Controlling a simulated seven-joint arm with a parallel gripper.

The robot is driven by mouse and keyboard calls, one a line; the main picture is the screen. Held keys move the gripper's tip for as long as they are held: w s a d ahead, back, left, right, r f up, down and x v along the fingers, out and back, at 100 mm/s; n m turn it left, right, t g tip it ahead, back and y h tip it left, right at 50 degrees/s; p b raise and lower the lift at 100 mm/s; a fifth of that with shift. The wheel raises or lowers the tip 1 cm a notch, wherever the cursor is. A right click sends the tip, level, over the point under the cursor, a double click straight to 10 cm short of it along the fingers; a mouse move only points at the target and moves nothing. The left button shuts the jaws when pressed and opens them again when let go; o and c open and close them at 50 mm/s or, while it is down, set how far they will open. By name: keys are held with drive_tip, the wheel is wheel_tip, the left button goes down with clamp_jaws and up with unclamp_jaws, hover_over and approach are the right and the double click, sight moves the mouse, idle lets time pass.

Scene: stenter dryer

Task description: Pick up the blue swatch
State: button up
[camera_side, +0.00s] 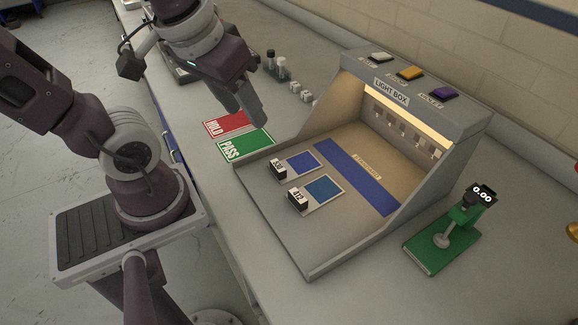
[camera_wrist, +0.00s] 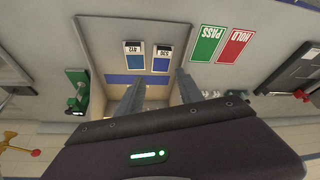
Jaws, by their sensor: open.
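Two blue swatches lie in the light box on pale cards with black number tags. The more violet-blue swatch (camera_side: 302,162) is farther back; the duller, teal-blue swatch (camera_side: 324,188), tagged 412, is nearer the side camera. In the wrist view the 412 swatch (camera_wrist: 135,64) is left and the other swatch (camera_wrist: 160,65) is right. I cannot tell which one the task means. My gripper (camera_side: 249,113) is open and empty, above the table near the red and green cards, outside the box. Its two fingers (camera_wrist: 158,92) show spread in the wrist view.
The light box (camera_side: 316,257) has side walls, a sloped hood and a long blue standard strip (camera_side: 352,178). The green PASS card (camera_side: 246,145) and red HOLD card (camera_side: 225,124) lie left of it. A green gauge (camera_side: 440,247) stands right; small bottles (camera_side: 282,72) stand behind.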

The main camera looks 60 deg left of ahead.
drive_tip(key=w+a+f+n+g, duration=0.3)
drive_tip(key=w+f+n, duration=0.2)
drive_tip(key=f+n, duration=0.2)
drive_tip(key=n+g+h, duration=0.1)
drive_tip(key=n, duration=0.6)
hover_over(278, 165)
drive_tip(key=s, duration=0.1)
drive_tip(key=f, duration=0.5)
drive_tip(key=shift+d, duration=0.2)
drive_tip(key=f, duration=0.4)
drive_tip(key=w+f, duration=0.1)
drive_tip(key=f, duration=0.2)
drive_tip(key=shift+a+f, duration=0.1)
drive_tip(key=shift+a, duration=0.05)
clamp_jaws()
